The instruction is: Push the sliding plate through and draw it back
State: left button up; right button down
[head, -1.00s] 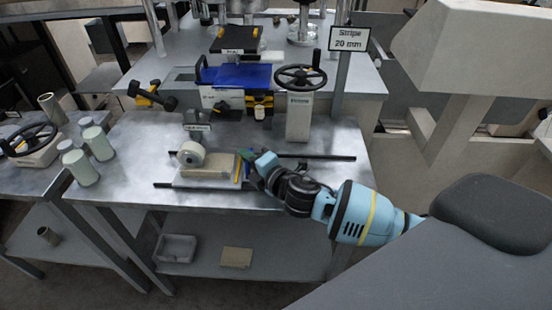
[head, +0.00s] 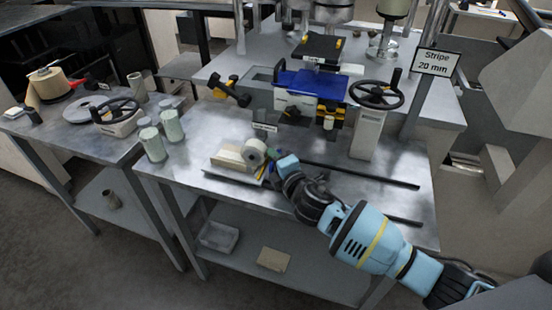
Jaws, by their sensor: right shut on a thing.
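The sliding plate (head: 216,169) is a pale flat piece low on the metal bench, between two dark rails. A tan block (head: 232,157) and a whitish roll (head: 253,152) sit on it. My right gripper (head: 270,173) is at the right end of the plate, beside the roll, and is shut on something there. Small yellow and blue parts show at the fingers; the gripped part itself is mostly hidden, so I cannot tell its shape. My left gripper is out of view.
The front rail (head: 240,180) and back rail (head: 360,174) run to the right across the bench. Behind stand a blue-topped unit (head: 310,84), a handwheel (head: 376,94) and a "Stripe 20 mm" sign (head: 436,62). Several pale cylinders (head: 153,144) stand at left.

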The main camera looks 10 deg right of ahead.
jog(key=c, duration=1.7)
grip_release()
jog(key=shift+s, duration=0.1)
jog(key=shift+p+v, duration=0.35)
jog(key=shift+v, duration=3.5)
jog(key=shift+o, duration=0.3)
